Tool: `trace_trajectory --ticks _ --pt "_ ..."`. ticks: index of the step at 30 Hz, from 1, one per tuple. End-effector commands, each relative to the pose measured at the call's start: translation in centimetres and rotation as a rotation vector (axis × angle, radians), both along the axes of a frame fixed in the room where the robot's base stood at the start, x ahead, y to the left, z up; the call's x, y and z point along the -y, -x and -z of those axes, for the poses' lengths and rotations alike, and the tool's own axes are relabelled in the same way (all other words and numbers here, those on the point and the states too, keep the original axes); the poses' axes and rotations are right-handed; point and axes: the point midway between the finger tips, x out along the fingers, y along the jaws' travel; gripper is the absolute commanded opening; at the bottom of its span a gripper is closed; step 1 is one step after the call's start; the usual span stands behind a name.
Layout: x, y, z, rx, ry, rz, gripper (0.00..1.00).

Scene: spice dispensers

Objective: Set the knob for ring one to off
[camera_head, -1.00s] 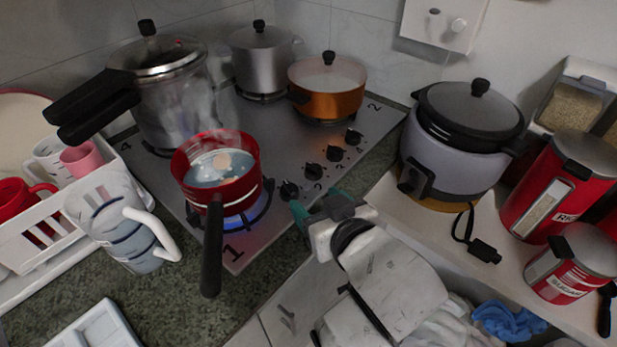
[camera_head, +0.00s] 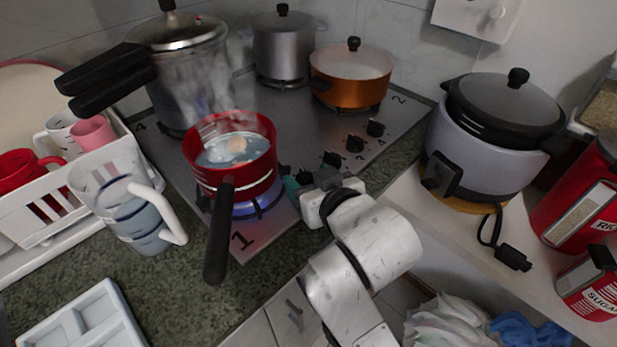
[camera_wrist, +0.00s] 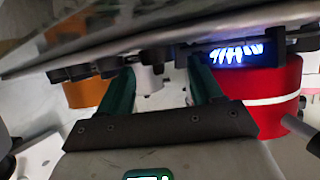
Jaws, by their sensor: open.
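The stove (camera_head: 262,222) has a row of black knobs along its right side. The knob closest to the mark "1" (camera_head: 305,176) is mostly hidden by my gripper (camera_head: 293,185). The red saucepan (camera_head: 232,172) sits on ring one, with a blue flame (camera_head: 262,204) lit under it; the flame also shows in the wrist view (camera_wrist: 236,54). My gripper is open, its green fingers apart, in the wrist view (camera_wrist: 162,85), at the stove's front edge by this knob. I cannot tell whether the fingers touch it.
Other knobs (camera_head: 332,160) run back toward the orange pot (camera_head: 352,76). The saucepan's black handle (camera_head: 218,235) sticks out over the counter, left of my gripper. A jug (camera_head: 130,210) stands at the left. A rice cooker (camera_head: 490,135) stands on the right shelf.

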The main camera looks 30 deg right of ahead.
Motion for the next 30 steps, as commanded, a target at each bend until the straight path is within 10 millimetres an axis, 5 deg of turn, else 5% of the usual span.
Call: trace_trajectory --ticks 13,30 --pt "0.08 -1.02 0.45 0.0 -0.001 0.0 0.65" --pt "0.07 -0.99 0.44 0.0 -0.001 0.0 0.11"
